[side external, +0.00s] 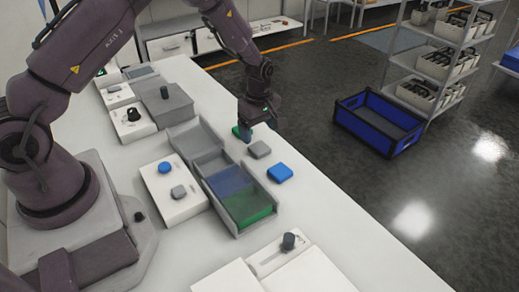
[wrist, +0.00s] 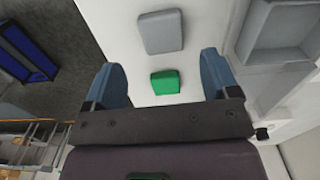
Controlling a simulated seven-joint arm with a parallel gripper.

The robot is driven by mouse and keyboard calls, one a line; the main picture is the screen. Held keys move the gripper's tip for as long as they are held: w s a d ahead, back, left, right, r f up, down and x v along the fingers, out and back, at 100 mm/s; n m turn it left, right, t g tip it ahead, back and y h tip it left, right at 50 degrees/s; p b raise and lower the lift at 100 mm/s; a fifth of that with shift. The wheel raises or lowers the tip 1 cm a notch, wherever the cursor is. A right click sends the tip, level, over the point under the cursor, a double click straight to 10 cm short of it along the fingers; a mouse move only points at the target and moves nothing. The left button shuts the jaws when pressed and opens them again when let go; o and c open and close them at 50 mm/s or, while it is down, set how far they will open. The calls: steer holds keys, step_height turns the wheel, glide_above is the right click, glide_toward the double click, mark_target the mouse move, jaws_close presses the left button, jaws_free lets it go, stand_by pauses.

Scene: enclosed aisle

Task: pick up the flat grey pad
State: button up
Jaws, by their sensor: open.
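The flat grey pad (side external: 259,149) lies on the white table, between the green pad (side external: 236,131) and the blue pad (side external: 280,172). In the wrist view the grey pad (wrist: 161,31) lies flat beyond the fingertips, with the green pad (wrist: 165,82) nearer, between the blue fingers. My gripper (side external: 259,128) is low over the table beside the green pad and partly hides it. The wrist view shows my gripper (wrist: 163,76) open, its fingers apart with nothing held. The blue pad is out of the wrist view.
A grey divided tray (side external: 237,233) with blue and green sections stands left of the pads; part shows in the wrist view (wrist: 247,35). A white box (side external: 151,186) with knobs is beside it. A blue crate (side external: 350,130) sits on the floor. Table right of the blue pad is clear.

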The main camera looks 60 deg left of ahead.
mark_target(259, 147)
step_height(259, 147, down, 5)
steer(key=shift+s+d+f, duration=0.1)
steer(key=shift+s, duration=0.05)
steer(key=shift+c, duration=0.2)
steer(key=c, duration=1)
